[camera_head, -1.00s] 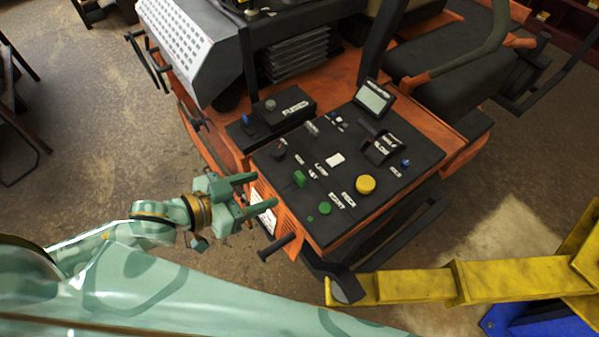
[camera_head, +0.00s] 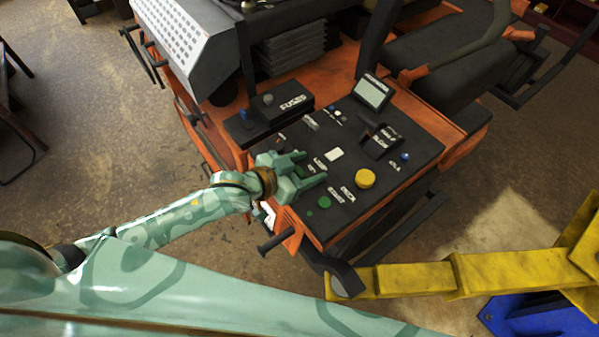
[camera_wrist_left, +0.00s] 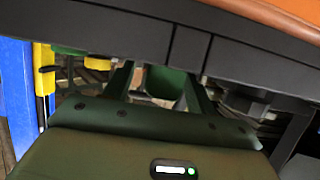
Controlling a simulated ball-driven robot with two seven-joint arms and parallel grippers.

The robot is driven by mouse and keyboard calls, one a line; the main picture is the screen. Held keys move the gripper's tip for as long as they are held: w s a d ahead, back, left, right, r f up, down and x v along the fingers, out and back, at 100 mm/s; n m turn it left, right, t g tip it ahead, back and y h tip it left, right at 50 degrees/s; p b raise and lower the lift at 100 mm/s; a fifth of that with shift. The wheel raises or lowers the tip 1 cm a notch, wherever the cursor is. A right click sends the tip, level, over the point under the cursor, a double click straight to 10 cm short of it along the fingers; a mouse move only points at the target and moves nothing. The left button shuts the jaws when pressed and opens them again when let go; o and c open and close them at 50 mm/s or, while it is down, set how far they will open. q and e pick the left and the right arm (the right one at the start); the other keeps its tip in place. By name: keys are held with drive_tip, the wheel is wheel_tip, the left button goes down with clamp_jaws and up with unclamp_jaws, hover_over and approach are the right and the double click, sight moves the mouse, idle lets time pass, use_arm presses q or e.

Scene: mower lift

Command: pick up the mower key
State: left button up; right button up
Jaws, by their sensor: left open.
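My left gripper (camera_head: 313,167) is open over the near left part of the mower's black control panel (camera_head: 405,165). A green block, which looks like the mower key (camera_wrist_left: 165,85), shows between the two fingers in the left wrist view. The fingers stand to either side of it, and I cannot tell whether they touch it. In the head view the gripper covers most or all of the key, by the KEY label. My right gripper is in neither view.
A yellow knob (camera_head: 365,179), a round green button (camera_head: 324,202) and a white switch (camera_head: 334,155) are close by. The fuse box (camera_head: 283,112) and a small screen (camera_head: 373,92) stand farther back. A yellow lift arm (camera_head: 410,277) lies at the front right.

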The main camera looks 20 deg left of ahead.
use_arm(q)
drive_tip(key=shift+s+a, duration=0.1)
drive_tip(key=c, duration=1)
drive_tip(key=shift+c, duration=0.2)
